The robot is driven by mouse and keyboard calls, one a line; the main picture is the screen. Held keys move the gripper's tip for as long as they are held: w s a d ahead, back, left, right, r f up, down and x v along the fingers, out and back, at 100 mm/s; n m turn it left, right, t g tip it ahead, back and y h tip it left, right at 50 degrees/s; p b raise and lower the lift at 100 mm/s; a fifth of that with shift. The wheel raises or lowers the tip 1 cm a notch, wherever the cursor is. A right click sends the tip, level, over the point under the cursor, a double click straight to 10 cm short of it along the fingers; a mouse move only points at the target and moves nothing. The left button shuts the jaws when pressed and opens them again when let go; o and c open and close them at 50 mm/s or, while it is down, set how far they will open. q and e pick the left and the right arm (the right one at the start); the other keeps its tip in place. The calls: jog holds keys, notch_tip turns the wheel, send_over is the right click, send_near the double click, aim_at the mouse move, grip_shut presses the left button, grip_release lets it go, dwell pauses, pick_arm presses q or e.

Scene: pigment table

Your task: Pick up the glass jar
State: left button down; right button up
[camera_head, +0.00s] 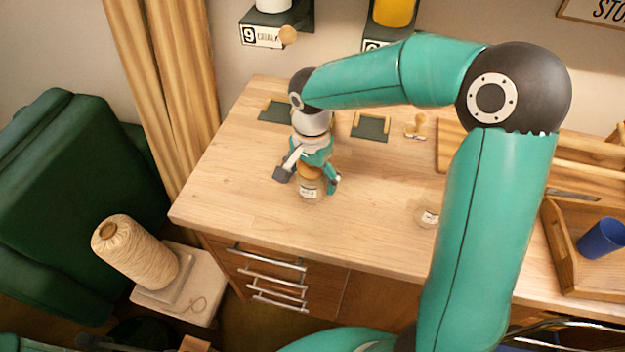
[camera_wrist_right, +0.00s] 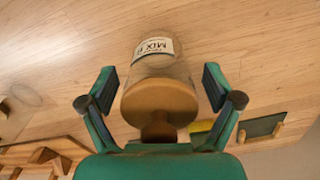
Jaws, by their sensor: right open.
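The glass jar (camera_head: 311,190) stands upright on the wooden table near its front left part. It has a white label and a wooden stopper. In the right wrist view the jar's label (camera_wrist_right: 155,48) reads "MIX" and the round stopper (camera_wrist_right: 160,103) faces the camera. My right gripper (camera_head: 308,178) is open over the jar, with one finger on each side of it. In the right wrist view the fingers (camera_wrist_right: 160,88) stand apart from the stopper, with a gap on both sides. My left gripper is not in view.
Green pads (camera_head: 371,127) and a wooden stamp (camera_head: 417,125) lie behind. A wooden tray (camera_head: 560,262) with a blue cup (camera_head: 602,238) is at the right. The table front left is clear.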

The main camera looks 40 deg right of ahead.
jog(key=c, duration=1.4)
